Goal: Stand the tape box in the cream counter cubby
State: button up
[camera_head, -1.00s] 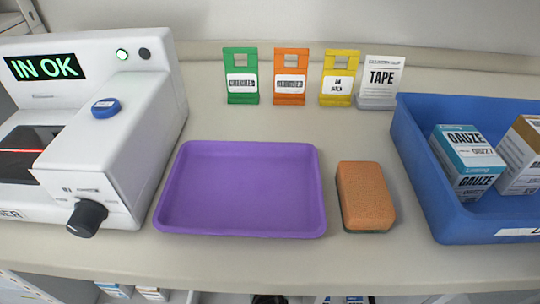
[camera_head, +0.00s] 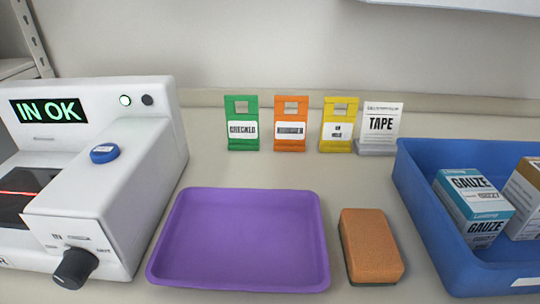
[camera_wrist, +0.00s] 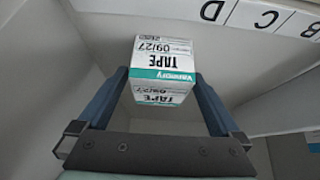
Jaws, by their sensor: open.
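The tape box (camera_wrist: 163,62) is white with a teal band and prints "TAPE" and "09/27". It shows in the wrist view, with its lettering upside down. My gripper (camera_wrist: 161,80) is open, its two blue fingers on either side of the box; I cannot tell whether either touches it. Pale cream-grey walls (camera_wrist: 45,60) surround the box and look like the inside of a cubby. What the box rests on is hard to make out. The head view shows neither my gripper nor the tape box.
A strip with letters (camera_wrist: 265,17) runs along the wrist view's upper right.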

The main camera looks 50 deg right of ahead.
jog(key=p+v, duration=0.5)
jog(key=v, duration=0.7)
jog(key=shift+r, duration=0.2)
jog(key=shift+w, duration=0.1)
